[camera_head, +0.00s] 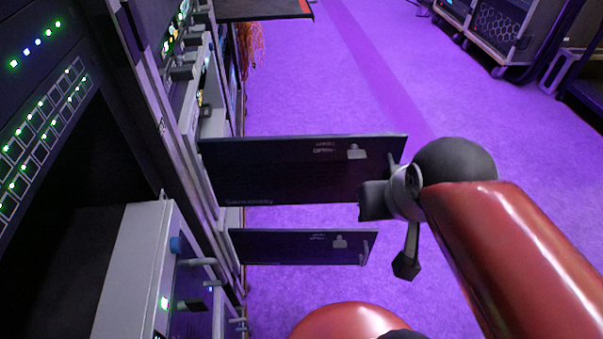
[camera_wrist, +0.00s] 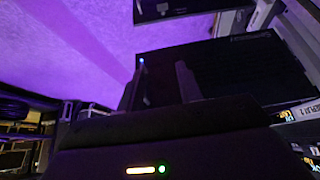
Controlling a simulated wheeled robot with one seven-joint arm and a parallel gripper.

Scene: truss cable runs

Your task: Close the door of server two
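Two dark flat doors stand swung out to the right from the rack in the head view. The farther, larger door (camera_head: 280,172) has a small grey latch near its free end. The nearer, narrower door (camera_head: 290,247) has a similar latch. Their lettering is too small to tell which is server two. My gripper (camera_head: 378,196) is at the free end of the farther door; contact cannot be told. In the wrist view my gripper (camera_wrist: 160,66) has its two fingers apart, with a dark panel (camera_wrist: 235,70) behind them. Nothing shows held between them.
The rack (camera_head: 190,150) fills the left, with a light grey unit (camera_head: 135,255) projecting at its front. A dark shelf (camera_head: 265,9) sticks out farther back. Black cases (camera_head: 500,35) stand at the top right. The purple floor (camera_head: 440,110) between is clear.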

